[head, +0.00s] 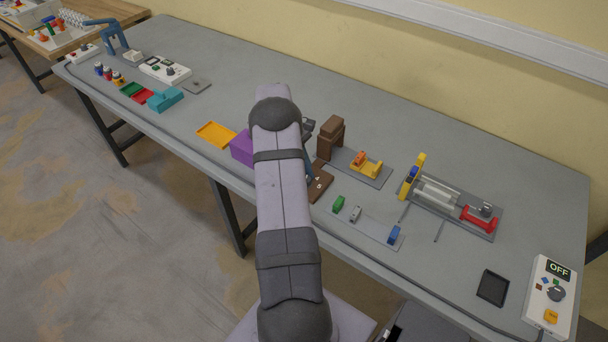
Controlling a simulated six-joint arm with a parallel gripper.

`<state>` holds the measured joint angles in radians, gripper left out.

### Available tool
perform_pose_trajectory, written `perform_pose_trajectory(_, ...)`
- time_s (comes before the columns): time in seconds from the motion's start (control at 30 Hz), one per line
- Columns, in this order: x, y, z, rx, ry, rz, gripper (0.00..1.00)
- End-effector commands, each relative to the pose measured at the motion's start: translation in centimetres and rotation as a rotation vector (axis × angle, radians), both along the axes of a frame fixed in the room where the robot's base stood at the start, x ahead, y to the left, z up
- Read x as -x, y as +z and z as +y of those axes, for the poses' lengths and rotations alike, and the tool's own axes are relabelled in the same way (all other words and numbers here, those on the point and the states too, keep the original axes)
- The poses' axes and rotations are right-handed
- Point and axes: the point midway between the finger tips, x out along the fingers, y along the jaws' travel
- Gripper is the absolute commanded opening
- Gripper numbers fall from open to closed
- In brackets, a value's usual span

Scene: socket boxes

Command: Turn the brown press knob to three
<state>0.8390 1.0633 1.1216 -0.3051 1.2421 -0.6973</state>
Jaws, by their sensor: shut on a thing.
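The brown press (330,137) stands behind and to the right of my arm, near the middle of the table. Its low brown base (322,186) reaches toward the front and carries small white marks, too small to read. My gripper (310,172) points down at this base, mostly hidden behind my own arm. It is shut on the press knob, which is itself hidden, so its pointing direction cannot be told.
A purple box (242,148) and an orange tray (216,135) are left of my arm. A grey plate with a yellow-orange fixture (366,168) sits close right of the press. A strip with small green, grey and blue blocks (366,229) lies in front.

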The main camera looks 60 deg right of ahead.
Motion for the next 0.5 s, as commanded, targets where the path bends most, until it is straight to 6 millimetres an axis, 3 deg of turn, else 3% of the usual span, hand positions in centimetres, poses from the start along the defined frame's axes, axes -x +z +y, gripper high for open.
perform_pose_trajectory(0.27,-0.05,0.12,-0.06,0.002,0.001,-0.001,0.02)
perform_pose_trajectory(0.3,-0.05,0.12,-0.06,0.002,0.001,-0.001,0.34)
perform_pose_trajectory(0.33,-0.05,0.12,-0.06,0.002,0.001,-0.001,0.41)
perform_pose_trajectory(0.5,-0.03,0.07,-0.04,0.001,0.002,-0.001,0.43)
